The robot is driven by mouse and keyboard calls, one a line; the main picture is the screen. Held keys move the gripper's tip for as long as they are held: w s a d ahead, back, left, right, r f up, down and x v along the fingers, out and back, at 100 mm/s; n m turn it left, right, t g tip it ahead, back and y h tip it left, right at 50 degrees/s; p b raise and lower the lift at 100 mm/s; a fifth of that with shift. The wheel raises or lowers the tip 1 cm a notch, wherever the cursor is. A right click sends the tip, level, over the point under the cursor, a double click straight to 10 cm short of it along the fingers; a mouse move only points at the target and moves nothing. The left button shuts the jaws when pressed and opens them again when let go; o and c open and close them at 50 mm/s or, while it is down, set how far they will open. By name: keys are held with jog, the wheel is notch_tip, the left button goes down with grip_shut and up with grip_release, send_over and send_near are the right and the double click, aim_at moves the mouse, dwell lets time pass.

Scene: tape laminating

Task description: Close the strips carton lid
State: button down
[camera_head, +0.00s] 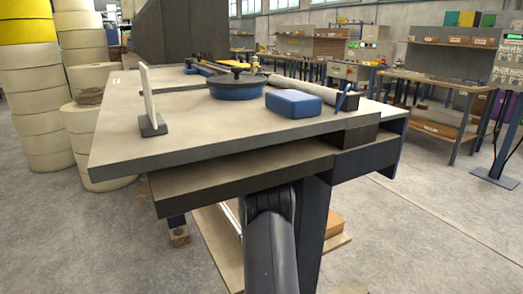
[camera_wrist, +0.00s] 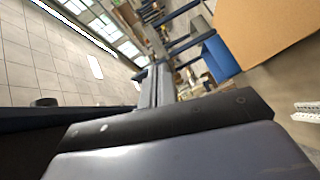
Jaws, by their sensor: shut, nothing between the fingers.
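My gripper (camera_wrist: 160,68) shows in the wrist view, its two grey fingers together and empty beyond a dark crossbar. A flat tan panel (camera_wrist: 265,35) fills the upper right of that view, apart from the fingers. It looks like cardboard, but I cannot tell whether it is the strips carton or its lid. In the head view my dark arm drops below the front of the table, and my gripper is out of sight there. Tan boards (camera_head: 218,248) show low under the table, partly hidden by my arm. No lid is clearly recognisable.
The grey table (camera_head: 200,140) carries a blue box (camera_head: 294,103), a round blue item (camera_head: 237,87) and an upright white panel (camera_head: 149,96) in a dark stand. Stacked rolls (camera_head: 30,80) stand at left. Floor at right is open. A white ribbed piece (camera_wrist: 308,108) shows at the wrist view's right edge.

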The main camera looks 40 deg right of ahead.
jog(key=shift+d, duration=0.2)
jog(key=shift+s, duration=0.1)
dwell(0.4)
jog(key=b+v, duration=0.8)
jog(key=v, duration=0.2)
jog(key=shift+s+a, duration=0.25)
jog(key=shift+a, duration=0.05)
jog(key=shift+r, duration=0.1)
jog(key=p+x, duration=0.8)
jog(key=x, duration=0.3)
jog(key=shift+a, duration=0.15)
dwell(0.5)
